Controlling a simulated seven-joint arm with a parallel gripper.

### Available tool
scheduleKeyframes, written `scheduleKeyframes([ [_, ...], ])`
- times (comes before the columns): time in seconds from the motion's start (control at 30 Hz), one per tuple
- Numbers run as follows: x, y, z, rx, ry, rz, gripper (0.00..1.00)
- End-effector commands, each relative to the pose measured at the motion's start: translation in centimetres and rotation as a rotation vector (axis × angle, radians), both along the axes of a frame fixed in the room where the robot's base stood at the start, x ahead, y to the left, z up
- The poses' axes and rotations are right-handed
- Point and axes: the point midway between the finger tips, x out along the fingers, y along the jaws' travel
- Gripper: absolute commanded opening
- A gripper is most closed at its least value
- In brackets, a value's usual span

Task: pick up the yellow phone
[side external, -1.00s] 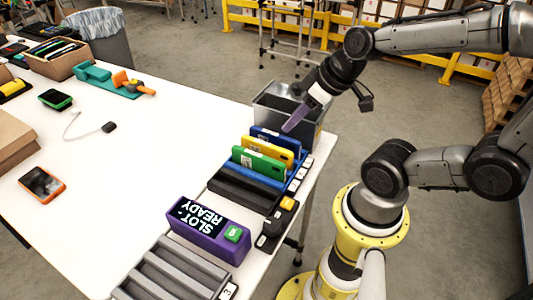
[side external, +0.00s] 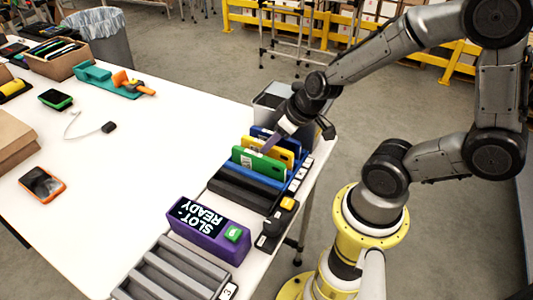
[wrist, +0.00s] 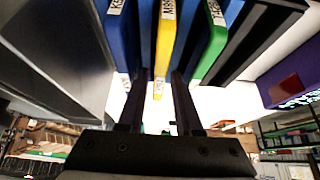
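The yellow phone (side external: 278,153) stands on edge in the rack, between a blue phone (side external: 262,134) behind it and a green phone (side external: 258,162) in front. My gripper (side external: 268,145) is low over the rack, at the top of the phones. In the wrist view my gripper (wrist: 160,75) is open, with two dark fingers apart. The yellow phone (wrist: 165,40) lines up with the gap between them, its end showing between the fingertips. The blue phone (wrist: 118,35) and green phone (wrist: 212,45) lie outside the fingers. Contact with the yellow phone cannot be told.
A grey bin (side external: 272,98) stands just behind the rack. A purple box reading "SLOT READY" (side external: 208,228) and an empty grey slotted tray (side external: 165,275) are in front. An orange-edged phone (side external: 42,184) lies at left. The white table's middle is mostly clear.

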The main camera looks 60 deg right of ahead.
Motion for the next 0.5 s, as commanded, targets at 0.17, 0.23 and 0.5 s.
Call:
scheduleKeyframes([
  [0.17,1.1,0.1,-1.7,0.000,0.001,0.000,0.34],
  [0.23,1.3,0.0,-2.0,0.000,0.000,0.001,0.34],
  [0.5,1.4,0.0,-2.2,0.000,-0.001,0.000,0.34],
])
